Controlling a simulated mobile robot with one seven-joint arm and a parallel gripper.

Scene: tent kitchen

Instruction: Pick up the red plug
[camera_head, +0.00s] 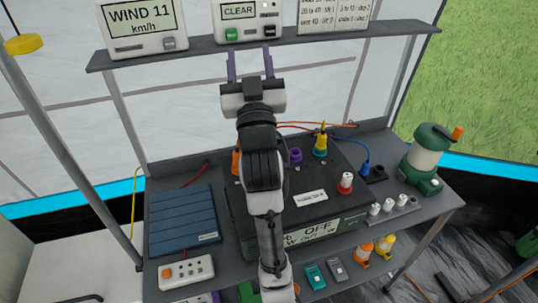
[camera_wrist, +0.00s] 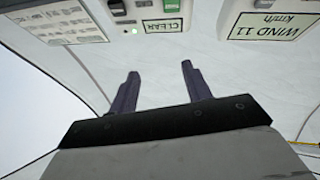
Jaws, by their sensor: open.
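A small red piece with a white top (camera_head: 345,183) stands upright on the right part of the black box (camera_head: 340,212) in the head view. It is the reddest plug-like thing I see, but I cannot tell for sure that it is the red plug. My gripper (camera_head: 249,58) is raised well above and behind the box, close below the upper shelf. Its two purple fingers are apart with nothing between them, as the wrist view (camera_wrist: 160,75) also shows. My arm hides part of the box's left side.
Yellow (camera_head: 321,142), blue (camera_head: 364,168) and orange (camera_head: 235,162) plugs, a purple ring (camera_head: 295,155) and cables crowd the box. A green lantern (camera_head: 428,155) stands right, a blue panel (camera_head: 183,222) left. The upper shelf (camera_head: 290,40) carries displays.

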